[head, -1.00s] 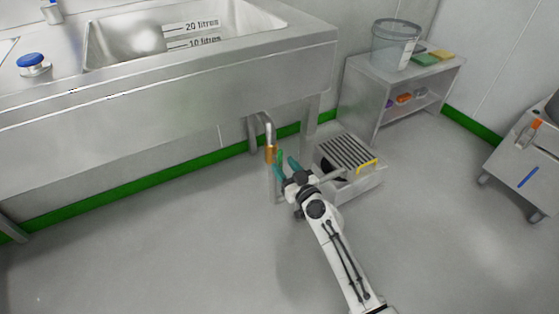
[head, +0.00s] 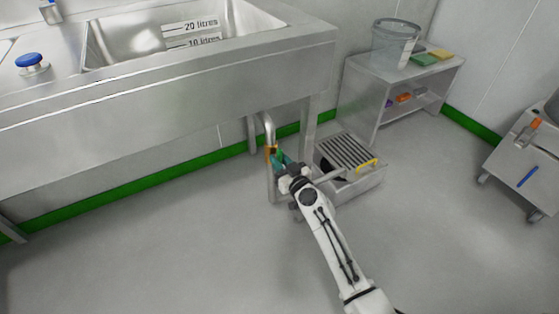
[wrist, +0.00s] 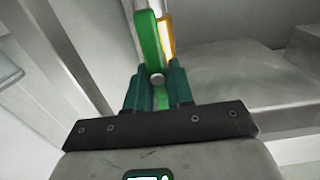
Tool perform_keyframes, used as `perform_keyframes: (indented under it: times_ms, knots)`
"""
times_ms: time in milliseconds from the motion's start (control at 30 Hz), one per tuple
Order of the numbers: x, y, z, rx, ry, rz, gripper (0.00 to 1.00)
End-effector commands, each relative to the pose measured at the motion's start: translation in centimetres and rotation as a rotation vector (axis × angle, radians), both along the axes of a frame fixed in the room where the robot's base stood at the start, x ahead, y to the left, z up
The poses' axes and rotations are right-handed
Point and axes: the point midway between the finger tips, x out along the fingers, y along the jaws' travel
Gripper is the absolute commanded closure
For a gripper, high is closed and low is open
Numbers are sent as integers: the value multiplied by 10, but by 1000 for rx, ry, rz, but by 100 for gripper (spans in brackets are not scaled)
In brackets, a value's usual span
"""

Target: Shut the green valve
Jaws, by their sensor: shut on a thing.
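The green valve has a green lever (wrist: 149,45) with a round grey bolt, beside an orange body (wrist: 166,36) in the wrist view. In the head view the orange body (head: 271,150) sits on the bent drain pipe (head: 268,124) under the sink. My gripper (wrist: 158,90) has its two teal fingers on either side of the lever's near part and is shut on it. In the head view my gripper (head: 281,159) reaches the valve from the right and mostly hides the lever.
The steel sink (head: 130,110) with its basin overhangs the valve. A slatted drain box (head: 347,152) with a yellow handle stands close right of my arm. A shelf (head: 400,75) with a bucket (head: 395,42) stands behind. Open floor lies at the left and front.

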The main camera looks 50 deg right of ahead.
Motion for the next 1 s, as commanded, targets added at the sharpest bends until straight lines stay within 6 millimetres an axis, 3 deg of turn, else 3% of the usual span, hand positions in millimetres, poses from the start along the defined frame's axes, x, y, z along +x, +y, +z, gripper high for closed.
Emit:
perform_keyframes:
  times_ms: [133,567,1000]
  knots:
    - [0,0,0,0,0,0,100]
    - [0,0,0,57,-16,1,100]
    - [-1,-4,-2,386,-111,1,100]
